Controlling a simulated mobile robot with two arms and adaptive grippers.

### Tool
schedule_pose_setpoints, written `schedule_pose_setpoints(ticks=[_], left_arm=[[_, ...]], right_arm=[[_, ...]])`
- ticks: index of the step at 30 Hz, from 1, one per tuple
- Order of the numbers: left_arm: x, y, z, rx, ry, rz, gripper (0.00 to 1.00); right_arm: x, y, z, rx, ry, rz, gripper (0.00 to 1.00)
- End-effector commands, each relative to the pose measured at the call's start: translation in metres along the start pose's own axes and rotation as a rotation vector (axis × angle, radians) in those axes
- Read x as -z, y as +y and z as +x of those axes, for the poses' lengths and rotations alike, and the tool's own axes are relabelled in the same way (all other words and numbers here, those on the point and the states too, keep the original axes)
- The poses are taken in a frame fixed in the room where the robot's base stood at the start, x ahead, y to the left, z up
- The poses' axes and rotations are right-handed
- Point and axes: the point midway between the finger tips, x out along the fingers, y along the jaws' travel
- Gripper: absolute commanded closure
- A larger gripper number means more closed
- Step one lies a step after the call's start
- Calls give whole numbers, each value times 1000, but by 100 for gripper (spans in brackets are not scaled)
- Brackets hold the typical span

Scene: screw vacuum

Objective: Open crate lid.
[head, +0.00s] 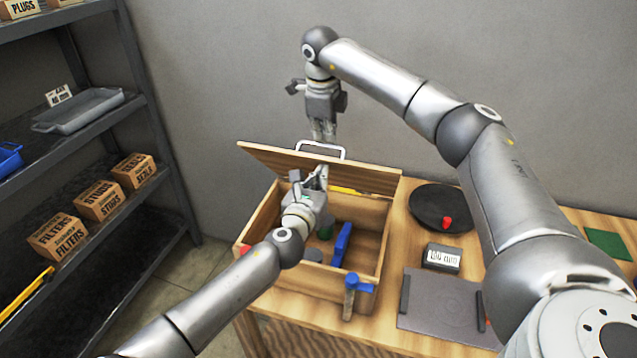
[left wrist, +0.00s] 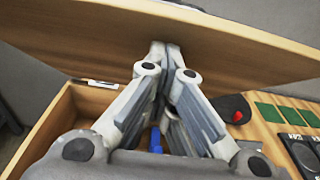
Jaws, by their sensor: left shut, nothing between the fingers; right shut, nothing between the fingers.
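The wooden crate (head: 382,237) stands on the table with its lid (head: 266,158) raised along the back side, so its inside is exposed. The lid's white handle (head: 322,145) shows above its upper edge. My left gripper (head: 321,172) is shut and empty above the crate, its fingertips at the lid's inner face; in the left wrist view the closed tips (left wrist: 165,46) overlap the lid (left wrist: 225,50), and contact is hard to tell. My right gripper (head: 324,136) is shut and empty near the handle, behind the lid; its tips are partly hidden.
Inside the crate are a blue item (head: 342,243) and a grey round item (head: 312,254). A blue-handled clamp (head: 351,286) is at its front wall. Right of it are a black disc (head: 428,206), a labelled box (head: 442,257) and a grey mat (head: 440,310). Shelves (head: 150,95) stand left.

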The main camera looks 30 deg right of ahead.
Motion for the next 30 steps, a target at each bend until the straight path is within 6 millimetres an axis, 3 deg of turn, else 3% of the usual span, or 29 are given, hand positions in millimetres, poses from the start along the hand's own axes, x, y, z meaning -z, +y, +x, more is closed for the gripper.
schedule_pose_setpoints(ticks=[1, 6, 13, 30], left_arm=[[-13, 2, 3, -7, -18, 0, 100], [-14, 1, 3, -6, -19, 0, 100], [-15, 0, 2, -4, -21, 1, 100], [-12, 0, 2, -2, -16, 1, 100]], right_arm=[[-4, 20, 8, -47, 18, -31, 100], [-4, 20, 8, -47, 20, -31, 98], [-4, 20, 9, -46, 21, -31, 68], [-3, 16, 6, -41, 14, -23, 68]])
